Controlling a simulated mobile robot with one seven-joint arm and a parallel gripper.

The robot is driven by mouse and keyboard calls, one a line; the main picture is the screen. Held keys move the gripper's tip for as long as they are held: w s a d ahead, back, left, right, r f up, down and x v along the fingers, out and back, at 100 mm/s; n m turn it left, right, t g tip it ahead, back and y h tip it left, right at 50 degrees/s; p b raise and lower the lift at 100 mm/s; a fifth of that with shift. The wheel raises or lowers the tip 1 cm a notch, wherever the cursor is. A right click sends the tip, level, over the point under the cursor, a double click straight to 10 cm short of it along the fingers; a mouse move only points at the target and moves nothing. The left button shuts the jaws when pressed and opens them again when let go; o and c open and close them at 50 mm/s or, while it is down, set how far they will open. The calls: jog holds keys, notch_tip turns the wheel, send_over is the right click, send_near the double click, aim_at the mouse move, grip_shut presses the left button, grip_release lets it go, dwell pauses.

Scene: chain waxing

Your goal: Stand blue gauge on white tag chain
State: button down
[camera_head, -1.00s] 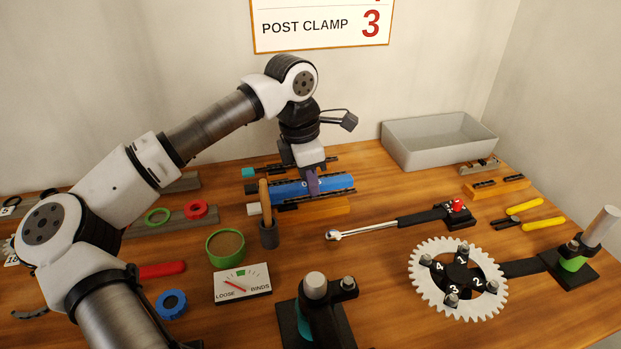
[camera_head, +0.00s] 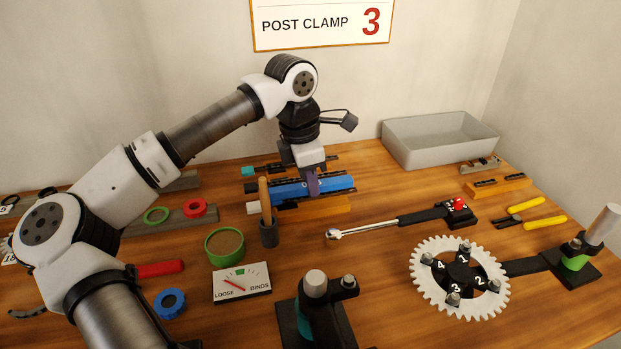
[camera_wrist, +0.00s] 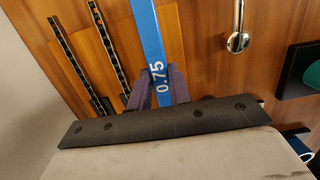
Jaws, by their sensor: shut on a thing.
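The blue gauge (camera_head: 337,183) is a long bar at the back middle of the bench. My gripper (camera_head: 313,184) is shut on it near its middle, pointing down. In the wrist view the gauge (camera_wrist: 147,30), marked 0.75, runs away between my fingers (camera_wrist: 160,90). A white tag (camera_head: 253,208) shows at the left end of a dark chain in front of the gauge; the gauge and gripper hide part of it. I cannot tell whether the gauge touches this chain. A cyan tag (camera_head: 248,171) marks another chain behind. Two dark chains lie left of the gauge in the wrist view.
A wooden-handled brush (camera_head: 265,200) stands in a dark cup (camera_head: 269,235) close to the gauge's left end. A ratchet wrench (camera_head: 370,227) lies in front to the right. A grey bin (camera_head: 440,150) stands at the back right. A white chainring (camera_head: 425,285) is at front right.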

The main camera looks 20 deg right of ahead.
aim_at(300, 186)
jog(key=c, duration=1.2)
grip_release()
jog(key=shift+r, duration=0.1)
notch_tip(300, 186, up, 14)
jog(key=a+b, duration=0.1)
jog(key=a, duration=0.1)
jog(key=shift+f+b, duration=0.25)
jog(key=shift+b, duration=0.05)
